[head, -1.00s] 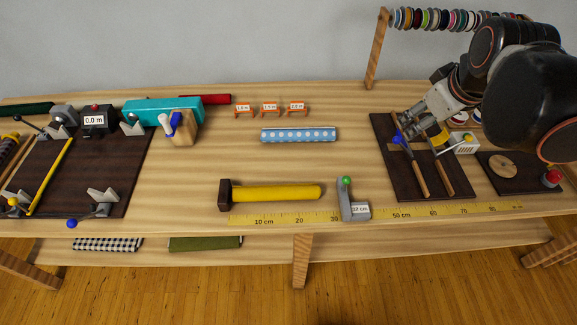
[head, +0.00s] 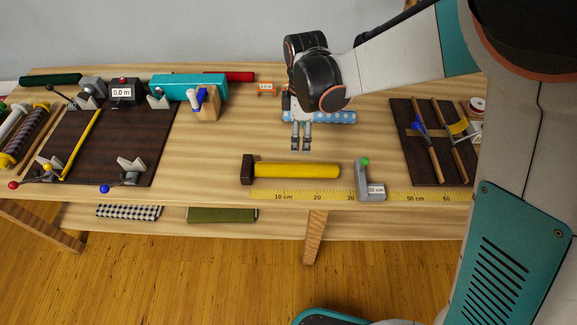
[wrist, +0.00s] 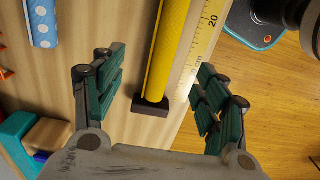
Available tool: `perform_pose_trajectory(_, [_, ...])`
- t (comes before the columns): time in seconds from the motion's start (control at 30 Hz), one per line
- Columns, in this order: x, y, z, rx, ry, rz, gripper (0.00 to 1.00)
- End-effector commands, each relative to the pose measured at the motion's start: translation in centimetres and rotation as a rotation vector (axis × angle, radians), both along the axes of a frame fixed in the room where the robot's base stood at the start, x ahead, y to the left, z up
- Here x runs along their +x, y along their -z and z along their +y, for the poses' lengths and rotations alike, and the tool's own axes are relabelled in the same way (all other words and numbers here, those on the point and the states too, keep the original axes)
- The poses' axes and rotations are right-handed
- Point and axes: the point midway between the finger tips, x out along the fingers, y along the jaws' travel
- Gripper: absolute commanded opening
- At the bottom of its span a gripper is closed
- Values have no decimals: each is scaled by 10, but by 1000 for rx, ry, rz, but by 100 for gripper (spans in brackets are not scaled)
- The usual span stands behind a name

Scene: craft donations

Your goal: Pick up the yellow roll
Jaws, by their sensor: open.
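The yellow roll (head: 297,170) lies on the wooden table along the back of the measuring tape, with a dark brown block (head: 248,169) at its left end. My gripper (head: 301,149) is above the table, just behind the roll in the head view, pointing down. In the wrist view my gripper (wrist: 152,98) is open, with its fingers wide apart. The yellow roll (wrist: 167,50) shows between and beyond the fingers, with its dark block end nearest the palm. Nothing is between the fingertips in contact.
The yellow measuring tape (head: 320,195) runs along the front edge. A grey stop (head: 369,183) with a green knob stands just right of the roll. A blue dotted roll (head: 340,117) lies behind my gripper. A dark tool board (head: 428,172) lies to the right.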

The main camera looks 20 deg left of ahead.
Motion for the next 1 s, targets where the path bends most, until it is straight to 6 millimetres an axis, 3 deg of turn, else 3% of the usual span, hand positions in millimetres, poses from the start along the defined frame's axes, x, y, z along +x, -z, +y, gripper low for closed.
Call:
perform_pose_trajectory(0.4, [-4,68,3,-4,-7,6,67])
perform_pose_trajectory(0.77, [-5,93,3,-4,-6,6,67])
perform_pose_trajectory(1.0, [-11,126,3,-3,-6,5,67])
